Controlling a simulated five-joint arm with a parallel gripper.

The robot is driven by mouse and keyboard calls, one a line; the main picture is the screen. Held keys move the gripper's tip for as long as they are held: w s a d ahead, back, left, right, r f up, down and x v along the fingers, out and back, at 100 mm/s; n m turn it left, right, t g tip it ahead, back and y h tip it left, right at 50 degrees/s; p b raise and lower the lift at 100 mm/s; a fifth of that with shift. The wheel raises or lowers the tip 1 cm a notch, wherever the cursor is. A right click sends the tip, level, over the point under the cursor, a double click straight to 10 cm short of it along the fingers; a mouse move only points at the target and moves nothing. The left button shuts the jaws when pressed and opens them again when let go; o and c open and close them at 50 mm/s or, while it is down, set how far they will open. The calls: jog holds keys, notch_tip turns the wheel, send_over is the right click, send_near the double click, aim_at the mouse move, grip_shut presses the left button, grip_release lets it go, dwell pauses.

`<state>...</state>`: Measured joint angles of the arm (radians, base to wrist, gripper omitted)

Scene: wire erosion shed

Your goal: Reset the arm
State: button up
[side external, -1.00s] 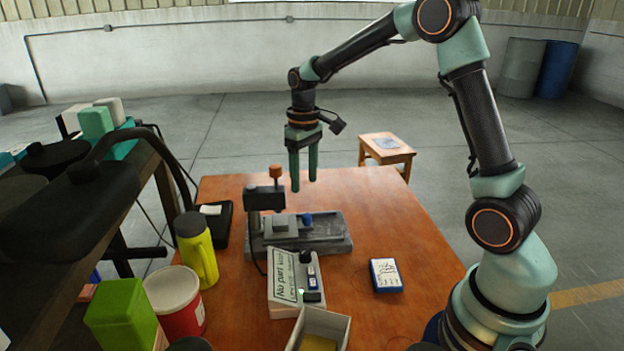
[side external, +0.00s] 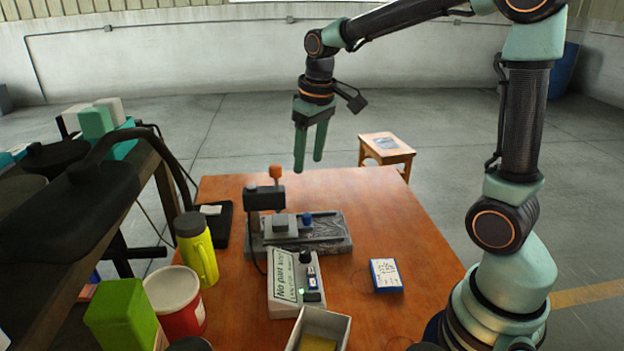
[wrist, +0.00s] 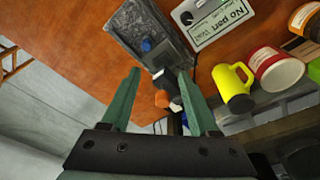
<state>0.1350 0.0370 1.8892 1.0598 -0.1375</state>
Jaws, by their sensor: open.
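My gripper (side external: 309,165) is open and empty. In the side view it hangs in the air above the table, with its two green fingers apart and pointing down. In the wrist view the gripper (wrist: 158,85) shows its fingers spread, with the table fixture beyond them. The small machine fixture (side external: 335,240) with a grey base, an orange-topped post and a blue knob stands on the orange table (side external: 390,215), below my gripper and apart from it. It also shows in the wrist view (wrist: 130,30).
A dark bench (side external: 60,225) is at left. A stool (side external: 388,155) stands behind.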

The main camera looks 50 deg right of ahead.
jog(key=s+a+r+t, duration=0.2)
jog(key=s+a, duration=0.3)
jog(key=s, duration=0.6)
jog(key=shift+a+r+t, duration=0.15)
jog(key=shift+a+t, duration=0.05)
jog(key=shift+t, duration=0.7)
